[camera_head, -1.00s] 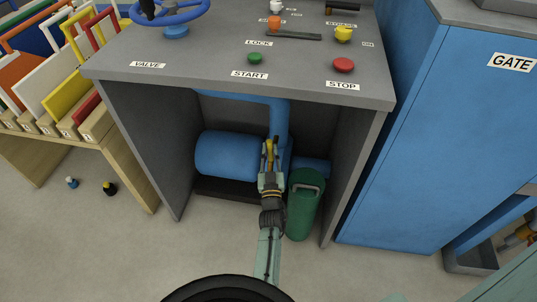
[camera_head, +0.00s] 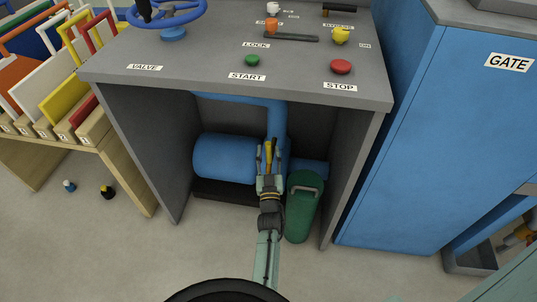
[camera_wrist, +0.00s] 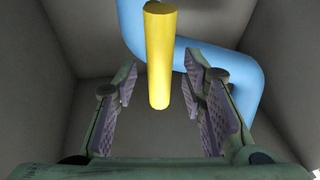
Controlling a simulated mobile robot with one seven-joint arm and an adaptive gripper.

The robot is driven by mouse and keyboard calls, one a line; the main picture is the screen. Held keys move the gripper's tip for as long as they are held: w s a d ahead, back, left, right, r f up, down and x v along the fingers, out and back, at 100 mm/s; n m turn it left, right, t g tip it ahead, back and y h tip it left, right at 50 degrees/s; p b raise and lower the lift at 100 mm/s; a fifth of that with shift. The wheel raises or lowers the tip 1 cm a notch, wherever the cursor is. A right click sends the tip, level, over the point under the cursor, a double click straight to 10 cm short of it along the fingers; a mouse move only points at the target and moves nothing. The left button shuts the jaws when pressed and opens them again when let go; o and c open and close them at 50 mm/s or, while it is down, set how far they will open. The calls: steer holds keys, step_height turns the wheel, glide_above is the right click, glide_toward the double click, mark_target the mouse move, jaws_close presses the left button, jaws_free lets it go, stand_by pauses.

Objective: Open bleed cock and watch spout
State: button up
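A yellow lever (camera_head: 267,155), which looks like the bleed cock's handle, stands by the blue pipe under the console. In the wrist view the yellow lever (camera_wrist: 160,55) hangs between my fingers, with a gap on both sides. My gripper (camera_head: 270,150) is open around it inside the recess. Its two padded fingers (camera_wrist: 163,95) show spread in the wrist view. The cock's body is hidden. I cannot pick out a spout or any water flow in these frames.
A blue pump cylinder (camera_head: 225,158) lies left of my gripper. A green canister (camera_head: 302,205) stands close to its right. The blue pipe (camera_wrist: 220,65) bends behind the lever. The recess walls and console top (camera_head: 200,70) enclose the space. The floor in front is clear.

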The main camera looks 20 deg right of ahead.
mark_target(268, 124)
step_height(268, 124, up, 10)
stand_by(0.6)
stand_by(0.4)
